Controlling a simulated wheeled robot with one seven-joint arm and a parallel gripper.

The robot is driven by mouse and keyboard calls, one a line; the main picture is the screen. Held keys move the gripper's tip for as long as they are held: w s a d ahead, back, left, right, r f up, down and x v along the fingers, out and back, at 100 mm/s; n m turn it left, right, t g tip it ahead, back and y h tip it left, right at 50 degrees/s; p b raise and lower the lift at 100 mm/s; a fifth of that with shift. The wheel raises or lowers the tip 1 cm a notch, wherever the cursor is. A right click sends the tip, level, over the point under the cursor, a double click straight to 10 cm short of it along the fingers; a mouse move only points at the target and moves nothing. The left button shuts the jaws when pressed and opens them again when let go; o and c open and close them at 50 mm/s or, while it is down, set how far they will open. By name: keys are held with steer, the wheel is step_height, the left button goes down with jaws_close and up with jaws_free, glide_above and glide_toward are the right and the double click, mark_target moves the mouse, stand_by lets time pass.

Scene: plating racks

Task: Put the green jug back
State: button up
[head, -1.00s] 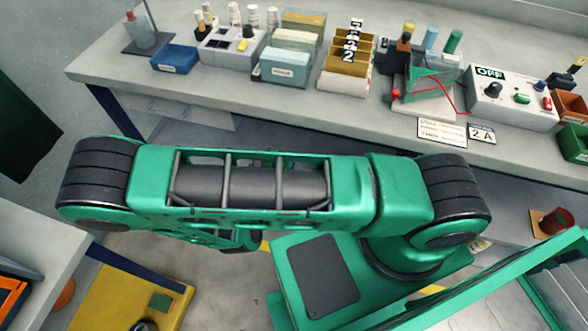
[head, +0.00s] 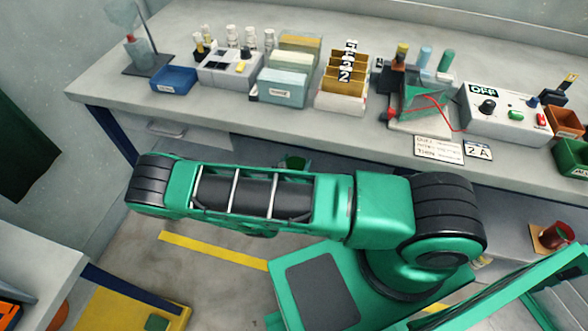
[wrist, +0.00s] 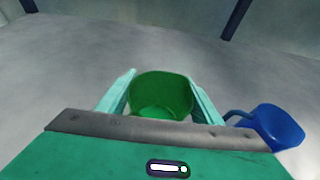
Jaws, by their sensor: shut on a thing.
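The green jug (wrist: 165,92) is between the two pale green fingers of my gripper (wrist: 162,82) in the wrist view. My gripper is shut on it, and I see into its open top. In the head view my arm covers most of the gripper area. Only a small green piece (head: 292,162), perhaps the jug, shows above the arm at the bench's front edge. A blue jug (wrist: 277,128) with its handle to the left stands right of my gripper in the wrist view, apart from the green jug.
The bench (head: 240,120) holds bins, racks and a control box (head: 505,112). A red jug (head: 553,230) sits on a brown square (head: 542,243) at the lower right. A yellow platform (head: 125,300) with a green square (head: 157,322) is at the lower left.

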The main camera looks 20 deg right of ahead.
mark_target(297, 167)
steer(key=shift+f, duration=1.85)
steer(key=o, duration=1.4)
